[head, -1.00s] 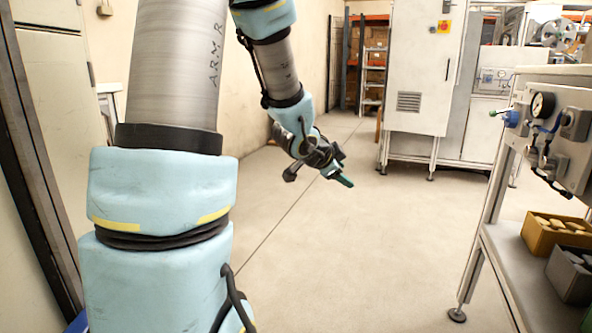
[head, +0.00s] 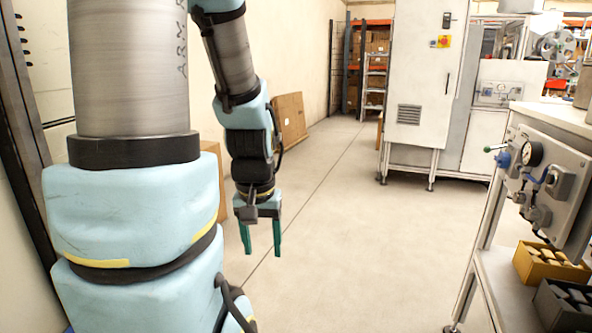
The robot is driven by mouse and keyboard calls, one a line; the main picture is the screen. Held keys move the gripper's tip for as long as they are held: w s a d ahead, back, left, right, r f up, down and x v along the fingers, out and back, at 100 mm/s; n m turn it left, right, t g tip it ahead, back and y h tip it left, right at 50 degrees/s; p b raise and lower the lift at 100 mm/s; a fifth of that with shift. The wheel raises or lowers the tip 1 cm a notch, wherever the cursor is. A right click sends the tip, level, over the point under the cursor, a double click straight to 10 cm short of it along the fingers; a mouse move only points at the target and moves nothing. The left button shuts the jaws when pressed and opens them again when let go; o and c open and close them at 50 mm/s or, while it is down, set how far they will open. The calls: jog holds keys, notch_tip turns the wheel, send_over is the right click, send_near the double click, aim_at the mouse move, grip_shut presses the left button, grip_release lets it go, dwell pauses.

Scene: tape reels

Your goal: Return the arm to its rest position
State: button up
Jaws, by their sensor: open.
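My gripper (head: 261,238) hangs at the end of my arm, left of the picture's middle, in the head view. Its two green fingers point down and stand apart, with only bare floor seen between them. It is open and empty. My arm comes down from the top left, its wrist upright above the gripper. The upper part of the arm is cut off by the picture's top edge.
A workbench (head: 483,265) with a gauge panel (head: 552,180) stands at the right, a yellow bin (head: 548,268) on its lower shelf. A white cabinet (head: 417,75) stands at the back. Cardboard (head: 291,118) leans by the left wall. The middle floor (head: 350,230) is clear.

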notch_tip(320, 180, up, 27)
jog(key=p, duration=2.4)
jog(key=shift+p, duration=0.3)
